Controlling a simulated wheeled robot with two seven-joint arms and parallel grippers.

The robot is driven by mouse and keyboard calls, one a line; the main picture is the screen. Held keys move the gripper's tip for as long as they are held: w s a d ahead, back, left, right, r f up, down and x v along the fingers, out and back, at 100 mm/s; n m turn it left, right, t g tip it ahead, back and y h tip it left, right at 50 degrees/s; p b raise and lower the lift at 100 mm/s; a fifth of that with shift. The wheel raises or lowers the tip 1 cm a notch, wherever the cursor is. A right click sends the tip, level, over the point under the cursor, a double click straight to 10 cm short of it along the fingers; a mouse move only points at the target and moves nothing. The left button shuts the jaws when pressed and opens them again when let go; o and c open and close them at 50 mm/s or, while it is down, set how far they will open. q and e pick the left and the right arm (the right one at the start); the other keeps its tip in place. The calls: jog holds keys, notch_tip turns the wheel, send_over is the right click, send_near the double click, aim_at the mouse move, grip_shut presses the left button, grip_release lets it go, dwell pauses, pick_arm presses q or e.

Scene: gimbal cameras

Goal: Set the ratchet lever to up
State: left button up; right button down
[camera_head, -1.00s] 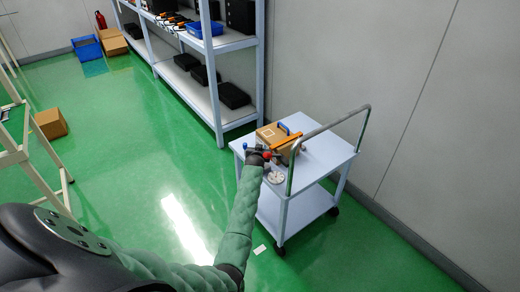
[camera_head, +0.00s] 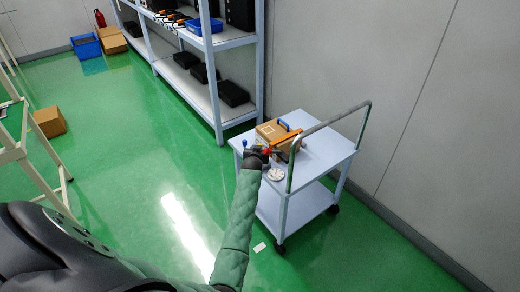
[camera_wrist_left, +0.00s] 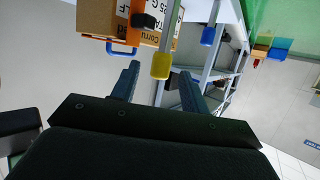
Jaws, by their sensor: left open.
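A grey rod with a yellow tip (camera_wrist_left: 161,66) hangs in from the top of the left wrist view; I cannot tell for sure that it is the ratchet lever. My left gripper (camera_wrist_left: 160,70) is open, with one finger either side of the yellow tip and a gap on both sides. Contact is not visible. In the head view my left gripper (camera_head: 263,152) is at the cart's near left corner, beside a small red part (camera_head: 267,152) and a blue knob (camera_head: 245,143). The gripper hides part of the mechanism there. My right gripper is not in view.
The white cart (camera_head: 322,150) carries a cardboard box (camera_head: 269,134), an orange bar (camera_head: 286,139), a blue handle (camera_wrist_left: 122,49) and a pale disc (camera_head: 275,174). Its grey push rail (camera_head: 330,123) rises on the right. Shelving (camera_head: 212,90) stands behind; green floor is free to the left.

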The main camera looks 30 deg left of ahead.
pick_arm(q)
jog(key=shift+v, duration=1)
jog(key=shift+d+f, duration=0.1)
jog(key=s+d+f+m+g+h, duration=0.25)
jog(key=s+d+f, duration=0.55)
jog(key=s+f, duration=0.45)
jog(key=s+d+f+m+g+h, duration=0.2)
jog(key=s+d+f+g, duration=0.1)
jog(key=s+d+f, duration=0.8)
jog(key=s+d+f+g, duration=0.2)
jog(key=s+d+f, duration=0.2)
jog(key=s, duration=0.6)
jog(key=s+d+f+m+g+h, duration=0.1)
jog(key=s+d+f, duration=0.3)
jog(key=s, duration=0.7)
jog(key=s+d+f+m+g, duration=0.1)
jog(key=s+d+f+g, duration=0.2)
jog(key=s, duration=0.8)
jog(key=shift+d+f, duration=0.5)
jog(key=shift+f, duration=0.45)
jog(key=shift+h, duration=0.25)
